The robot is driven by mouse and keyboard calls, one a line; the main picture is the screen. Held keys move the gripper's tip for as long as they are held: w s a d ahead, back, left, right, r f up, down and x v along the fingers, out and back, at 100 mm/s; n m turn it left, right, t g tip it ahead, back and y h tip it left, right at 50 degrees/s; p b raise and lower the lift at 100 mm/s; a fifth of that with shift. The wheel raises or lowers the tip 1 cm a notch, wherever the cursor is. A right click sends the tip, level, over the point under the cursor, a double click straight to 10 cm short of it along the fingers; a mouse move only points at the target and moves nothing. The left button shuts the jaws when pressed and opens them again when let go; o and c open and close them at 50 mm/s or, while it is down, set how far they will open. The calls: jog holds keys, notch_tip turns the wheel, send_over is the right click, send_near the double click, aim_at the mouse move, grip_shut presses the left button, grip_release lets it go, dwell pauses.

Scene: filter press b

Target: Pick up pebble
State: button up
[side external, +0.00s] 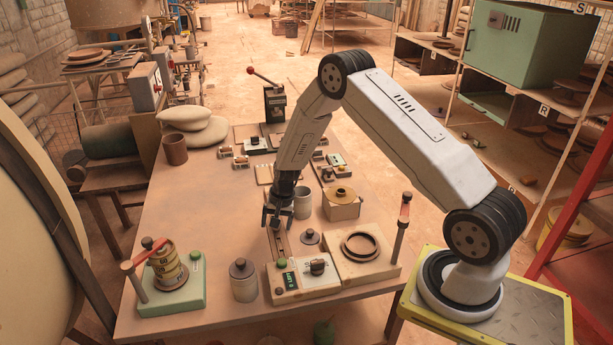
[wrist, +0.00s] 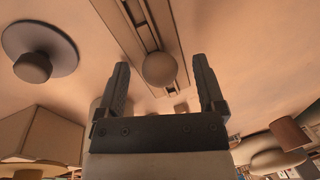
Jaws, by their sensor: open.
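A round, tan-brown pebble (wrist: 160,69) shows in the wrist view, on or just over a narrow slotted rail (wrist: 134,30). My gripper (wrist: 162,72) is open, with one dark finger on each side of the pebble and a gap to both. In the side external view my gripper (side external: 277,222) points down, low over the table near the far end of the rail (side external: 282,243). I cannot make out the pebble there; the fingers seem to hide it. The height between fingertips and pebble is hard to tell.
A grey knobbed lid (side external: 309,238) lies right of the rail; it also shows in the wrist view (wrist: 52,45). A grey cup (side external: 303,205) and a cardboard box (side external: 341,210) stand close to my gripper. A control box (side external: 303,284) is in front.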

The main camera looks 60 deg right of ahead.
dwell(0.4)
grip_shut()
jog(key=shift+r, duration=0.2)
jog(key=shift+r, duration=0.8)
jog(key=s+a+r, duration=0.3)
jog(key=s+r, duration=0.8)
jog(key=s, duration=0.2)
jog(key=shift+s, duration=0.3)
